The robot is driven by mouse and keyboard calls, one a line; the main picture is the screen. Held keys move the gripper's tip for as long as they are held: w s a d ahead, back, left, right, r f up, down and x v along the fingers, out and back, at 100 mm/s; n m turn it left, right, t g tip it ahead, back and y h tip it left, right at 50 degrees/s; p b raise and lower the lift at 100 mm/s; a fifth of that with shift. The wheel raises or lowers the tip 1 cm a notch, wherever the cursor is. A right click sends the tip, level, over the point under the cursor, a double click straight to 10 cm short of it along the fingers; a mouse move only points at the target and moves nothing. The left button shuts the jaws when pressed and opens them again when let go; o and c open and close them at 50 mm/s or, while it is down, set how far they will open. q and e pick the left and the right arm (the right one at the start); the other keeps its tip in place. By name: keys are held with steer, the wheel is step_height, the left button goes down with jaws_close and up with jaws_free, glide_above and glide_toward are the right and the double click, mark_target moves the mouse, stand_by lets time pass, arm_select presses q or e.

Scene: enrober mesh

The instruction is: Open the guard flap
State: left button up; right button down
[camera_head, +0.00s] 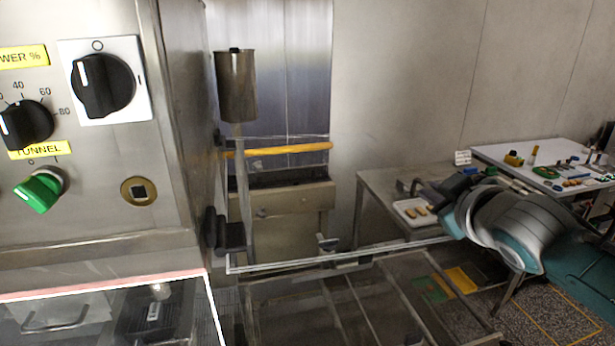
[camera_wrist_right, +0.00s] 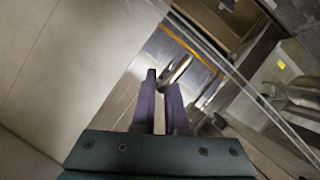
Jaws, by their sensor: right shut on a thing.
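My right gripper (camera_head: 409,188) comes in from the right in the head view, its fingers small and partly hidden by its own wrist. In the right wrist view its purple fingers (camera_wrist_right: 159,82) close around a short metal handle (camera_wrist_right: 178,70) at their tips. A clear panel edge, which looks like the guard flap (camera_head: 340,257), runs as a bright line across the middle of the head view. A clear edge also crosses the right wrist view (camera_wrist_right: 236,76), beside the fingers. How the handle joins the panel is unclear. My left gripper is out of view.
A steel control cabinet (camera_head: 100,190) with knobs fills the left. Below it is a clear cover with a red-and-white edge (camera_head: 110,289). A metal cylinder on a post (camera_head: 236,85) stands behind. A tray (camera_head: 411,212) and a white table (camera_head: 540,150) are at right.

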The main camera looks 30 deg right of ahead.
steer(key=c, duration=0.9)
jaws_free()
steer(key=shift+c, duration=0.2)
steer(key=b+v, duration=0.2)
steer(key=v, duration=0.8)
steer(key=shift+d, duration=0.1)
steer(key=s+a+g+y+p, duration=0.3)
steer(key=s+a+g, duration=0.1)
steer(key=s+a, duration=0.3)
steer(key=s+a+f+g+y+p, duration=0.1)
steer(key=s+a+g+y+p, duration=0.3)
steer(key=s+a, duration=0.3)
steer(key=a, duration=0.5)
steer(key=shift+s+a+n+g, duration=0.25)
steer(key=shift+s+n+g, duration=0.05)
steer(key=shift+s+n, duration=0.1)
